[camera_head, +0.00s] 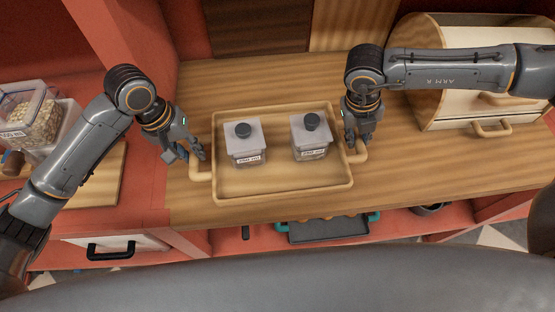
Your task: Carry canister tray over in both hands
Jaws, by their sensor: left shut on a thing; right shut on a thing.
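The wooden canister tray (285,190) is in the middle of the head view, over the wooden counter. Two clear canisters with dark knobs stand upright on it: the left canister (245,146) and the right canister (311,140). My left gripper (200,158) is shut on the tray's left handle (200,175). My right gripper (353,148) is shut on the tray's right handle (360,153). The fingers partly hide both handles. I cannot tell whether the tray rests on the counter or is slightly raised.
A wooden bread box (480,90) stands at the right of the counter. Clear food containers (30,112) sit at the far left. A dark pan with teal handles (328,230) lies on the shelf below. The counter (420,180) is clear right of the tray.

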